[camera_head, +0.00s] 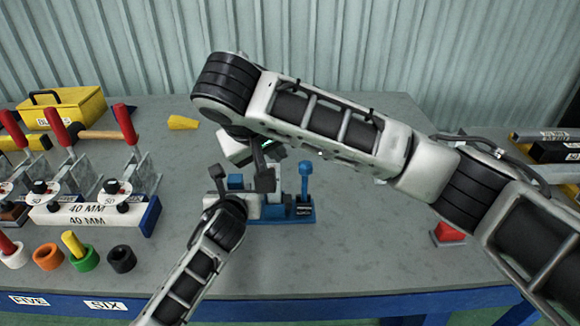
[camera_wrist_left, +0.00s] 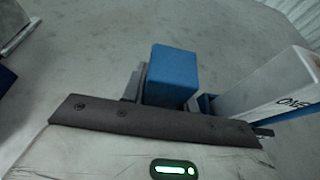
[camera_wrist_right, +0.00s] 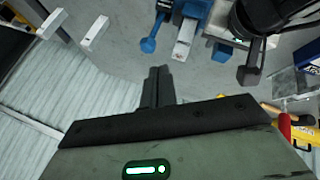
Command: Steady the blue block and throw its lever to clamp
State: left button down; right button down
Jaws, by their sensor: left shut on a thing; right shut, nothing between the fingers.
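The blue block (camera_head: 236,181) stands at mid-table, beside a white bar on a blue base (camera_head: 290,212). In the left wrist view its blue top (camera_wrist_left: 172,75) rises just beyond the palm. My left gripper (camera_head: 226,184) reaches in from the front and is shut on the block; its own wrist hides part of the grip. A blue lever (camera_head: 305,175) stands upright at the right end of the base; it also shows in the right wrist view (camera_wrist_right: 150,45). My right gripper (camera_head: 265,180) is shut and empty, pointing down above the fixture, left of the lever.
At left are a white block marked 40 MM (camera_head: 90,213), red-handled clamps (camera_head: 60,132), coloured rings (camera_head: 84,257) and a yellow toolbox (camera_head: 75,105). A red object (camera_head: 447,234) lies at right under my right arm.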

send_over(305, 184)
jog(key=s+a, duration=0.2)
jog(key=a, duration=0.1)
notch_tip(305, 184, down, 8)
jog(key=shift+a, duration=0.15)
jog(key=shift+f, duration=0.15)
jog(key=shift+d+y, duration=0.4)
jog(key=shift+y, duration=0.4)
jog(key=shift+d, duration=0.1)
